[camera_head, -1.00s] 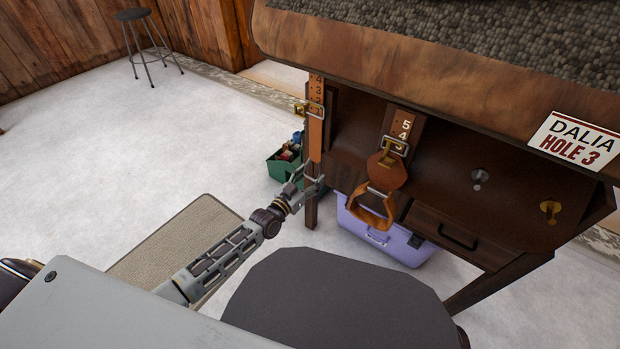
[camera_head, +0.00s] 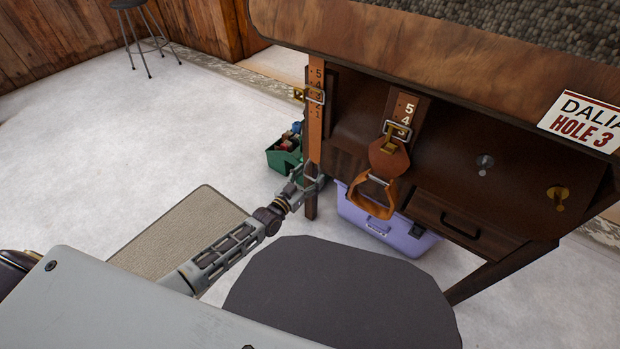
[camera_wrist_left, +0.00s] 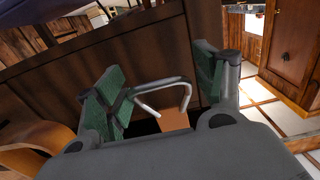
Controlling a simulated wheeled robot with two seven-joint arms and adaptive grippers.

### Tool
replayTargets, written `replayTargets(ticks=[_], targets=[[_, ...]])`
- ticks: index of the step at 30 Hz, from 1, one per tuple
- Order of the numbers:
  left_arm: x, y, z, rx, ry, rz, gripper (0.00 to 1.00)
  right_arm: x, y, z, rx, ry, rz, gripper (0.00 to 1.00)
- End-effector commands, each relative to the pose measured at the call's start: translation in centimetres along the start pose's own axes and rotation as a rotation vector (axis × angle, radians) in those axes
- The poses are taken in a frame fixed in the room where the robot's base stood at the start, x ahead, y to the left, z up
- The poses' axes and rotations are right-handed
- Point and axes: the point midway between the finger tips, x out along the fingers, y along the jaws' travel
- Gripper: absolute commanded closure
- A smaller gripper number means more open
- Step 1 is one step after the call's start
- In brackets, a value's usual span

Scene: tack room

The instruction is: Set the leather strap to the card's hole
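The tan leather strap (camera_head: 315,135) hangs at the table's left front, numbered 5 at the top down to 1. My left gripper (camera_head: 310,181) is at the strap's lower end. In the left wrist view its green-padded fingers (camera_wrist_left: 160,78) stand either side of a metal loop (camera_wrist_left: 162,84) by the tan strap end (camera_wrist_left: 174,120); contact is hard to see. The card (camera_head: 586,122) reads "HOLE 3", its name cut off. My right gripper is not in view.
A second strap with a buckle (camera_head: 397,130) and stirrup (camera_head: 372,196) hangs to the right, above a lilac box (camera_head: 385,228). A green caddy (camera_head: 284,160) stands behind my gripper. A drawer (camera_head: 455,222) and two knobs are farther right. Floor at left is open.

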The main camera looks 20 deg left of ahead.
Motion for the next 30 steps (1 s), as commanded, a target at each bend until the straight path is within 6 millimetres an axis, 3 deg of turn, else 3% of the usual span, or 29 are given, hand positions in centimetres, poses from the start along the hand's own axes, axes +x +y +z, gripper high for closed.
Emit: replayTargets(ticks=[14, 30], targets=[[-0.5, 0.2, 0.1, 0.001, -0.001, 0.003, 0.30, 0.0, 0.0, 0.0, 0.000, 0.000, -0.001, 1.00], [-4.7, 0.1, 0.1, 0.001, -0.001, 0.002, 0.30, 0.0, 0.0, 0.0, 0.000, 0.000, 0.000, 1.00]])
